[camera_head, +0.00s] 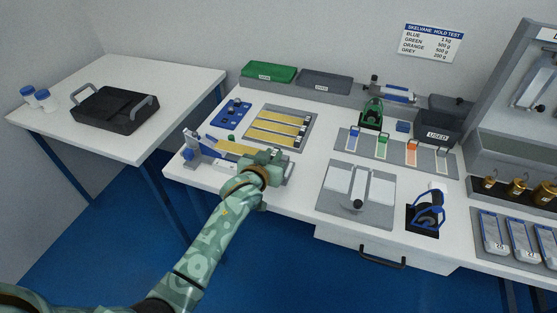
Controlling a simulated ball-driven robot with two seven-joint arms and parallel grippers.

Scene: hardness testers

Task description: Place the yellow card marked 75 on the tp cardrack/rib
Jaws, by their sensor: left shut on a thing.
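My left gripper (262,157) is low over the front left of the white bench. It is shut on a yellow card (233,147), which sticks out to its left; I cannot read any marking on it. The card lies at or just above a low grey fixture with a blue-and-white part (192,146) at its left end. The gripper hides the card's right end, so contact with the fixture is unclear. Behind it, a grey rack (309,113) holds several yellow strips with dark and white ends. I cannot tell which part is the rib. My right gripper is out of view.
A blue tray (236,108) lies left of the rack. A grey board (345,143) with coloured tags and a grey plate with white panels (335,180) are to the right. Green (268,71) and grey (325,82) bins stand behind. A side table (180,80) is at left.

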